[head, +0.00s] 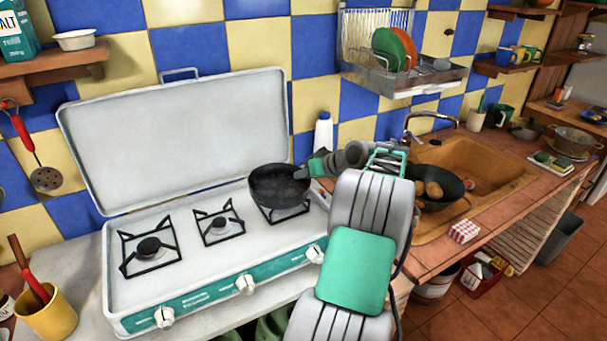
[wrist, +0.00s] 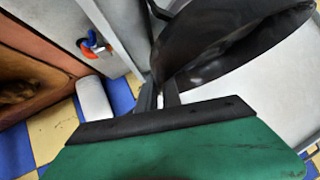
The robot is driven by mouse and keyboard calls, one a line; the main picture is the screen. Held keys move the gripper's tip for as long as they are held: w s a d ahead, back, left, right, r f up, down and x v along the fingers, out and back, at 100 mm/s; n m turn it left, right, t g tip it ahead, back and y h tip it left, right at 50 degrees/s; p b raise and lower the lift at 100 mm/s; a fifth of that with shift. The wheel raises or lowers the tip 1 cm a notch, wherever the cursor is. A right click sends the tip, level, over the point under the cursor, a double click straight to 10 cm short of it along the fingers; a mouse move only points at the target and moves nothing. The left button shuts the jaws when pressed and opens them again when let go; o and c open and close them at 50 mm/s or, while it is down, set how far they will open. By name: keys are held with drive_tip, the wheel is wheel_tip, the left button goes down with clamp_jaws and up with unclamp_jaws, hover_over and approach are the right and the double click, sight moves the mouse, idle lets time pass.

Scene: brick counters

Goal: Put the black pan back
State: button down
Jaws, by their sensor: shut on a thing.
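The black pan (head: 280,187) is over the right burner (head: 284,213) of the white stove (head: 200,262). The burner's grate shows just below it; I cannot tell whether the pan touches it. My gripper (head: 308,172) reaches in from the right and is shut on the pan at its right side. In the wrist view, the dark pan (wrist: 225,45) fills the upper right, and my gripper's fingers (wrist: 158,97) meet its near edge. The exact grip on the handle or rim is partly hidden.
The stove's lid (head: 180,135) stands open behind the burners. A white bottle (head: 323,133) stands behind the gripper. The left (head: 149,247) and middle (head: 218,224) burners are empty. A dish rack (head: 400,72) hangs above.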

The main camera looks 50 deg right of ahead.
drive_tip(key=shift+f, duration=0.25)
drive_tip(key=c, duration=1.5)
unclamp_jaws()
